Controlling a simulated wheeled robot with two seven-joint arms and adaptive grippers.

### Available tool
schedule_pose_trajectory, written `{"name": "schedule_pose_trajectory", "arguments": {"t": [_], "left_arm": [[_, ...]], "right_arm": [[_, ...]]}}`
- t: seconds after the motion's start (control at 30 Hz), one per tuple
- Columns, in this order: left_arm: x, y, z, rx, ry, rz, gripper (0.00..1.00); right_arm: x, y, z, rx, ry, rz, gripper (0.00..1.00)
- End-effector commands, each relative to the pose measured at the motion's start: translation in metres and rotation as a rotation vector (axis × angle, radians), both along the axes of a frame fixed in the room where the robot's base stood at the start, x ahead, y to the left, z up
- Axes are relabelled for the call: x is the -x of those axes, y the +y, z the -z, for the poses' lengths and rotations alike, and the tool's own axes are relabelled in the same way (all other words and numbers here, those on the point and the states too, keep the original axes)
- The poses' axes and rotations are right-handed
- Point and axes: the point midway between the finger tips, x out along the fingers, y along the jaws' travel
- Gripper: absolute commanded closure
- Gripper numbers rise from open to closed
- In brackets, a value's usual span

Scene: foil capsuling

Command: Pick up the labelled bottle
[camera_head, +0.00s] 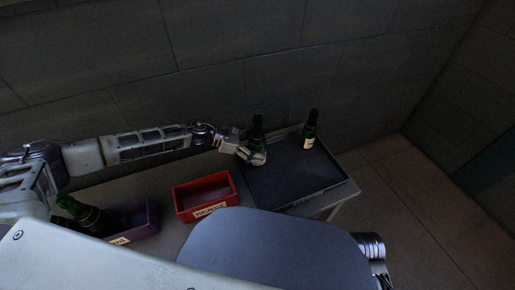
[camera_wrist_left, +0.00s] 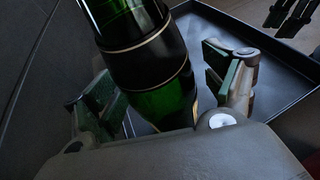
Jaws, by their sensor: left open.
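One green bottle (camera_head: 257,130) stands upright near the tray's left back side, and my left gripper (camera_head: 254,156) is at it. In the left wrist view this bottle (camera_wrist_left: 150,50), with a dark band and thin gold lines, is between the two spread fingers of the gripper (camera_wrist_left: 168,88). The fingers look apart from the glass. Its lower part is partly hidden by the gripper. A second green bottle (camera_head: 309,130) with a pale label stands upright at the tray's back right, away from the gripper. My right gripper is not identifiable.
The dark tray (camera_head: 290,185) is otherwise bare. A red bin (camera_head: 205,195) marked REJECT stands left of it. Further left are a purple bin (camera_head: 137,216) and dark green bottles (camera_head: 82,212). A wall (camera_head: 230,75) runs close behind the table.

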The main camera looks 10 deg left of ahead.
Motion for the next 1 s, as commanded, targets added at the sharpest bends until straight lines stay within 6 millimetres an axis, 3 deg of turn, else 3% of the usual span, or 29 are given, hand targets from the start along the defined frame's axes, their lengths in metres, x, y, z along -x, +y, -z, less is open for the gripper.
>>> {"name": "schedule_pose_trajectory", "arguments": {"t": [0.37,0.87,1.0], "left_arm": [[-0.0001,0.0003,-0.0001,0.0,0.0,-0.001,0.16],[0.0,0.0004,-0.0002,0.0,0.0,0.0,0.77],[-0.0005,0.0,-0.0014,0.002,-0.002,-0.001,0.81]], "right_arm": [[-0.0015,0.0001,0.0003,0.001,0.0,-0.001,0.6],[-0.0072,-0.0001,-0.0024,0.001,-0.011,-0.001,0.6],[-0.0058,-0.0001,-0.0015,0.002,-0.008,-0.001,0.6]]}}
